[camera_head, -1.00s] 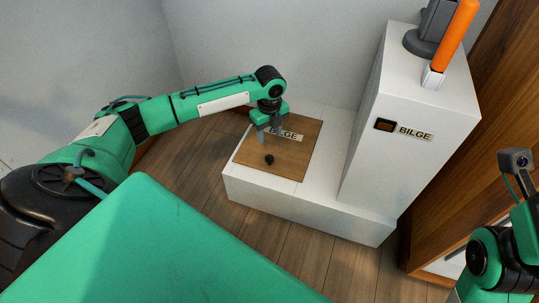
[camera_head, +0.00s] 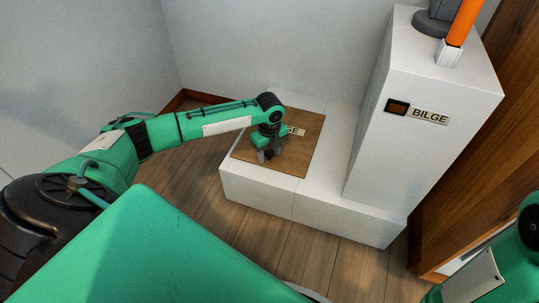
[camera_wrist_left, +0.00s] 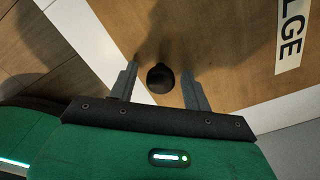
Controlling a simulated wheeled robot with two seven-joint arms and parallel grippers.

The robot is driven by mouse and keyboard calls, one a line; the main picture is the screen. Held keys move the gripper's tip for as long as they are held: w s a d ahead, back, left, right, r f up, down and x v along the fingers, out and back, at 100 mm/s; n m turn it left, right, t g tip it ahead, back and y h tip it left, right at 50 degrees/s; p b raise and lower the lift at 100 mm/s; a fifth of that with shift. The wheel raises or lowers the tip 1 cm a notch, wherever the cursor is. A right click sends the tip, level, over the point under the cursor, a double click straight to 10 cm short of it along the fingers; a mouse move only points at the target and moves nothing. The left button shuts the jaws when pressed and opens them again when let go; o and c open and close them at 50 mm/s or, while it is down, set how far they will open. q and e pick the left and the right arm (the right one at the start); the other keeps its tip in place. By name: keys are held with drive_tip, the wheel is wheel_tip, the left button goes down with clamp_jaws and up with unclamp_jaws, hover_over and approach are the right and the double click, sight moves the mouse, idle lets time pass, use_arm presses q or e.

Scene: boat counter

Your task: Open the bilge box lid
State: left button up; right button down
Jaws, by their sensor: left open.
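The bilge box lid (camera_head: 301,153) is a brown wooden panel lying flat and closed on the low white box (camera_head: 257,194). A BILGE label shows on it, partly hidden by my arm in the head view. A small round black knob (camera_wrist_left: 160,78) stands on the lid near its edge; in the head view my gripper mostly covers it. My left gripper (camera_head: 267,156) points down over the lid at the knob. In the left wrist view its open fingers (camera_wrist_left: 160,84) stand on either side of the knob, with gaps showing. My right gripper is out of view.
A tall white cabinet (camera_head: 415,150) with its own BILGE label (camera_head: 430,116) and a small dark switch panel (camera_head: 397,107) stands right of the box. An orange handle (camera_head: 466,20) is on top. Walls rise behind and left. Wooden floor (camera_head: 270,240) lies in front.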

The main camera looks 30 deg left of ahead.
use_arm(q)
clamp_jaws()
drive_tip(key=shift+r, duration=0.1)
